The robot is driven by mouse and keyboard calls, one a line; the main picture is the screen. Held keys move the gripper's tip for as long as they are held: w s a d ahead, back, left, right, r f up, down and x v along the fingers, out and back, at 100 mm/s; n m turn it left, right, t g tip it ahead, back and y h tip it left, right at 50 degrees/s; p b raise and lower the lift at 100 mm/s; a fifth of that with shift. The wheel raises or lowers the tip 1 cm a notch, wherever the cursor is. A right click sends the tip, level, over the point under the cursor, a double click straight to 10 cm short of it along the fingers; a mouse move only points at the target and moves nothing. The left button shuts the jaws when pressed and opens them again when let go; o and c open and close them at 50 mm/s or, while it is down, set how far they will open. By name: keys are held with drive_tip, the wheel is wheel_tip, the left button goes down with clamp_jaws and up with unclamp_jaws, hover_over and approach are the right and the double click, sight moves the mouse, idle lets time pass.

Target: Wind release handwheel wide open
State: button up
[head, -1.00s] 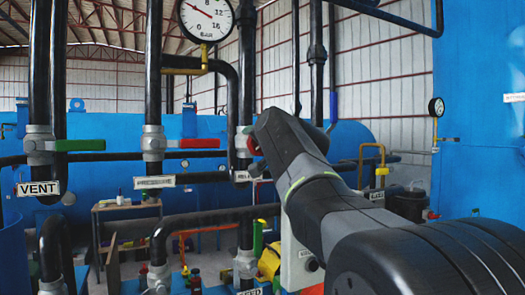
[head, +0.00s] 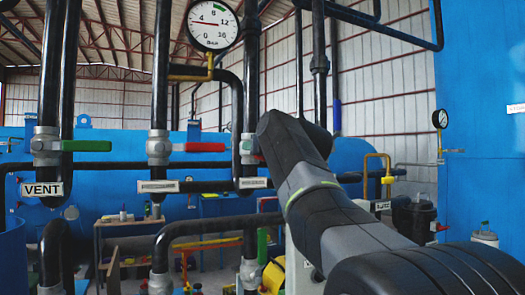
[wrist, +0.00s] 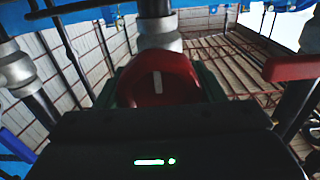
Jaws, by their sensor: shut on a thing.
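In the head view my arm covers most of the wheel. Only a bit of red shows beside the grey valve (head: 248,148) on the right-hand black pipe. A label plate (head: 253,183) below is too small to read. The round pressure gauge (head: 212,25) above has its needle near 4.
A red lever (head: 205,147) and a green lever (head: 86,146) sit on neighbouring pipes to the left. The VENT plate (head: 42,189) hangs below the green one. Black pipes and a yellow pipe (head: 376,158) stand close around my arm. A red lever (wrist: 295,67) also shows in the wrist view.

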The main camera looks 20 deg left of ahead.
drive_tip(key=shift+n, duration=0.3)
drive_tip(key=o, duration=1)
drive_tip(key=b+v, duration=0.1)
drive_tip(key=v, duration=1.2)
drive_tip(key=shift+s+d+b, duration=0.25)
drive_tip(key=shift+s+b, duration=0.05)
drive_tip(key=shift+b, duration=0.05)
drive_tip(key=p+x, duration=0.1)
drive_tip(key=x, duration=1.2)
drive_tip(key=shift+w+a+p, duration=0.3)
drive_tip(key=shift+p, duration=0.05)
